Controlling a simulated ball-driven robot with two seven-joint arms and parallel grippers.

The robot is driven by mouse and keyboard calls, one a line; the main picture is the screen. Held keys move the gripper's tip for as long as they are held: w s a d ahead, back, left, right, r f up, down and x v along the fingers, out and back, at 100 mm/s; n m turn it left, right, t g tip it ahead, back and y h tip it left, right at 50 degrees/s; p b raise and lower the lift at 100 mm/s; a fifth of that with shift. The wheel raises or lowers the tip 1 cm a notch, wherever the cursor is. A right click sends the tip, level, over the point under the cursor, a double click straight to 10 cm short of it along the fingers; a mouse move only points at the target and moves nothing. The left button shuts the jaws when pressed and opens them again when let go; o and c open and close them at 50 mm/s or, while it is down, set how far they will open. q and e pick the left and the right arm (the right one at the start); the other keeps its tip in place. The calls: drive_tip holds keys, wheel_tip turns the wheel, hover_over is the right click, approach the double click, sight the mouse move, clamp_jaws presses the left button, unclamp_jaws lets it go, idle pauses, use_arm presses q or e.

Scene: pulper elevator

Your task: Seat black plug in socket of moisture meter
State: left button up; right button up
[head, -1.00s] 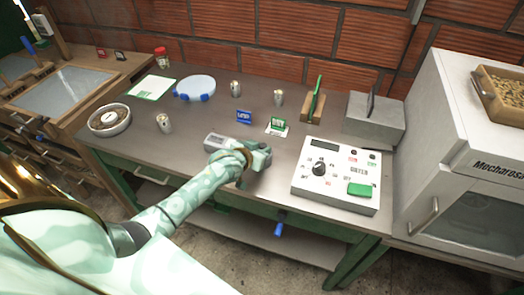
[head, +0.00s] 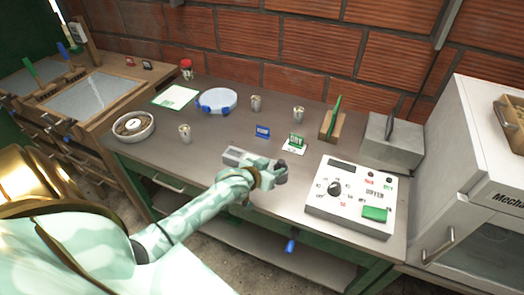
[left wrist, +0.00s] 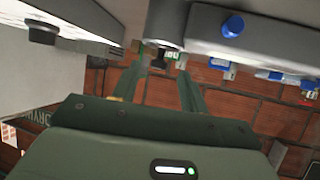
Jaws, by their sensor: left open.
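A small grey device (head: 240,157), which looks like the moisture meter, lies on the bench just left of my left gripper. My left gripper (head: 272,176) is low over the bench's front edge, between that device and the dryer box. The left wrist view shows its two green fingers (left wrist: 160,88) apart with a gap between them. A dark round piece (left wrist: 158,58), possibly the black plug, shows just beyond the fingertips; I cannot tell if it touches them. A grey body with a blue knob (left wrist: 232,25) is close by at upper right. The socket cannot be made out. My right gripper is out of view.
The dryer control box (head: 348,178) stands right of the gripper. Behind are a blue card (head: 263,132), a green display tag (head: 296,140), metal cups (head: 256,103) and a wooden block (head: 332,128). A grey block (head: 393,143) and white cabinet (head: 460,165) stand right.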

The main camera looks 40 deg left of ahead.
use_arm(q)
drive_tip(key=p+v, duration=0.1)
drive_tip(key=v, duration=0.6)
drive_tip(key=shift+s+r+p, duration=0.15)
drive_tip(key=shift+s+p, duration=0.15)
